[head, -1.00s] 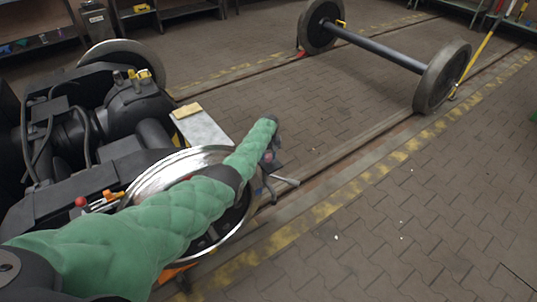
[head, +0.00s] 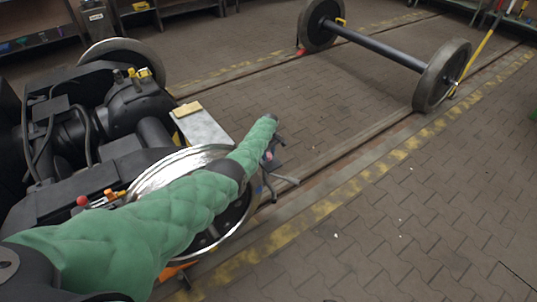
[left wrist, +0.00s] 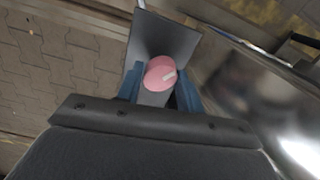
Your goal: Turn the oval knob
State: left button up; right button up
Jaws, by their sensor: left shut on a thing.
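In the head view the left gripper (head: 271,162) is small and dark beyond the green sleeve of my arm, beside the bogie's shiny wheel (head: 160,177). The knob is only a small pink spot there, and its oval outline is hard to make out. My right gripper is not in view.
The black bogie frame (head: 70,185) fills the left side. A yellow block (head: 187,109) lies on a pale plate (head: 208,128) near the wheel. A loose wheelset (head: 375,47) stands on the rails at the back right. The paved floor (head: 400,220) at right is clear.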

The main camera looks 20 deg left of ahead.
aim_at(269, 154)
pick_arm(q)
jog(key=shift+w+r, duration=0.1)
dwell(0.3)
jog(key=o, duration=1)
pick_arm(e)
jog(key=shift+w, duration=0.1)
pick_arm(q)
jog(key=shift+r, duration=0.3)
notch_tip(269, 154, up, 3)
jog(key=shift+f+p, duration=0.1)
jog(key=shift+p, duration=0.55)
notch_tip(269, 154, up, 3)
jog(key=shift+r, duration=0.65)
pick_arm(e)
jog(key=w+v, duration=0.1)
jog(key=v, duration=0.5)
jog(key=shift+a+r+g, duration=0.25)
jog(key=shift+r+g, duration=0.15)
